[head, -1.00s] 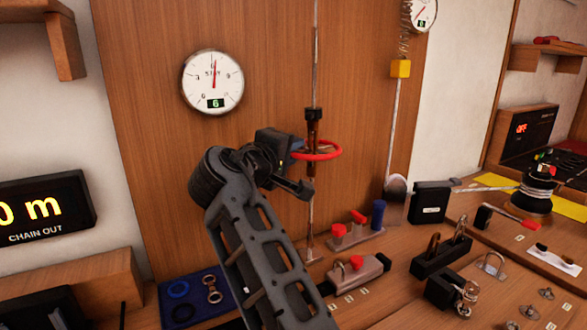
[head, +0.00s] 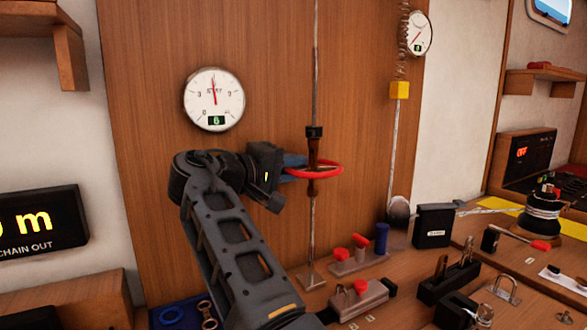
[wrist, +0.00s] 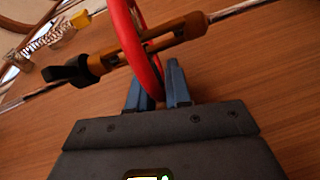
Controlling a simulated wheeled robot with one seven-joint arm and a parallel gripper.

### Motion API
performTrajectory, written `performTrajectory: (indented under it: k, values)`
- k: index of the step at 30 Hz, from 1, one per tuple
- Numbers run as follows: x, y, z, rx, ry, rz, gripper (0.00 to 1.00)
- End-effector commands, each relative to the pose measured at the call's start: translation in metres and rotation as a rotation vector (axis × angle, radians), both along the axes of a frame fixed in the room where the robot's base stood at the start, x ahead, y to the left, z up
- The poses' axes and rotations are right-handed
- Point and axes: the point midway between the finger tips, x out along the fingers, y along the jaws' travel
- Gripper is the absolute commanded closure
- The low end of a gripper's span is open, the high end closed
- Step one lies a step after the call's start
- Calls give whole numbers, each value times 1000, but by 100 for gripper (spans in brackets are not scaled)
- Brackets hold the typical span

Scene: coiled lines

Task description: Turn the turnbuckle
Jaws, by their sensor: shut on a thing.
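The turnbuckle (head: 313,186) is a bronze-brown body on an upright metal rod in front of the wood panel, with a black collar at its top. A red ring (head: 336,173) encircles its middle like a handwheel. My gripper (head: 291,169) reaches in from the left, its blue fingers at the ring's left side. In the wrist view the red ring (wrist: 147,58) passes between the two fingers (wrist: 157,85), which are shut on it. The turnbuckle body (wrist: 150,45) lies just beyond the fingertips. The round STAY gauge (head: 214,99) shows 6, its needle pointing nearly straight up.
Red-topped pegs and a blue peg stand on a small base (head: 362,260) below, right of the rod's foot plate (head: 311,281). A yellow block (head: 400,90) hangs under a spring at right. Black boxes and shackles crowd the bench at right. The panel right of the ring is clear.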

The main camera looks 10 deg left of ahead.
Motion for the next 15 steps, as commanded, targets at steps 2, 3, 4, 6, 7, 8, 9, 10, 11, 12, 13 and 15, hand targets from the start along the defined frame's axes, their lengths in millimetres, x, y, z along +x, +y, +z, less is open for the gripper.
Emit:
performTrajectory:
  k: [2,3,4,6,7,8,9,10,11,12,13,15]
  values:
    - [1,0,-2,1,3,2,100]
    - [1,0,-2,1,3,2,100]
    - [1,0,-2,1,3,2,81]
    - [1,0,-2,1,2,3,74]
    - [1,0,-2,1,2,3,71]
    - [1,0,-2,1,2,3,68]
    - [1,0,-2,0,2,2,64]
    - [1,0,-1,0,2,2,62]
    - [0,0,-1,0,2,2,62]
    - [0,0,-1,0,2,2,62]
    - [0,0,-1,0,2,2,62]
    - [0,0,-1,1,0,2,62]
